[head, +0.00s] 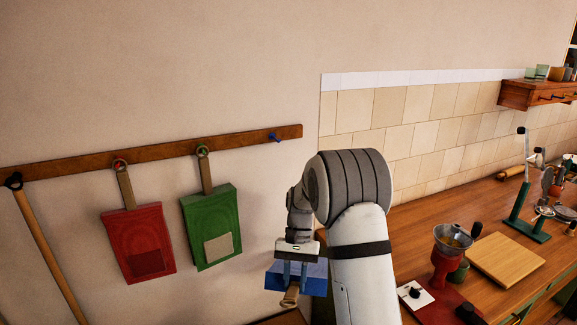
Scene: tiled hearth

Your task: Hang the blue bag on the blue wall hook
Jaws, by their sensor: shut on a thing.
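The blue wall hook (275,138) sticks out near the right end of a wooden rail on the wall, and nothing hangs on it. My gripper (291,274) points down in front of the wall, below and slightly right of the hook. It is shut on the blue bag (312,282), which is seen from above at the bottom middle. A tan strap (290,297) shows at the bag's near side, below the fingers. The lower part of the bag is hidden, and my arm covers the area to its right.
A red bag (138,240) and a green bag (211,228) hang on the rail (80,168), left of the blue hook. A wooden pole hangs from a dark hook at far left. A counter (430,260) with kitchen items and a cutting board (505,259) stands at right. The wall around the blue hook is clear.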

